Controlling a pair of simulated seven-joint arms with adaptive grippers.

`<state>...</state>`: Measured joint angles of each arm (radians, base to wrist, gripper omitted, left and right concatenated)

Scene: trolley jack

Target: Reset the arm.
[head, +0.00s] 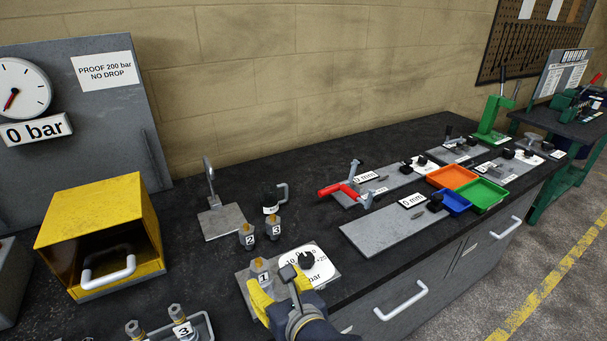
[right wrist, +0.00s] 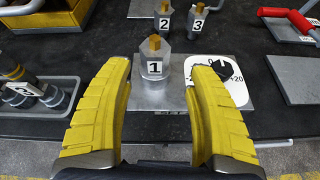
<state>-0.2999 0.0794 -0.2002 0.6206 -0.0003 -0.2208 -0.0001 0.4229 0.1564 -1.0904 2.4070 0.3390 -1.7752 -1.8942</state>
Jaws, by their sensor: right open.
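My right gripper (head: 277,281) shows at the bottom middle of the head view, with yellow ribbed fingers. In the right wrist view my right gripper (right wrist: 160,68) is open, its fingers wide apart and empty. The grey fitting labelled 1 (head: 261,272), with a brass top, stands upright just beyond it on a grey plate. In the right wrist view the fitting labelled 1 (right wrist: 154,60) appears between the fingertips, apparently ahead of them. A black knob (head: 305,259) on a white dial sits right of that fitting, partly behind a finger in the wrist view. My left gripper is out of view.
Fittings 2 (head: 247,236) and 3 (head: 273,227) stand behind. A yellow open box (head: 98,232) is at left. A red-handled clamp (head: 345,190) and orange (head: 452,177), blue (head: 455,203) and green (head: 482,195) trays lie right. Bare dark bench separates them.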

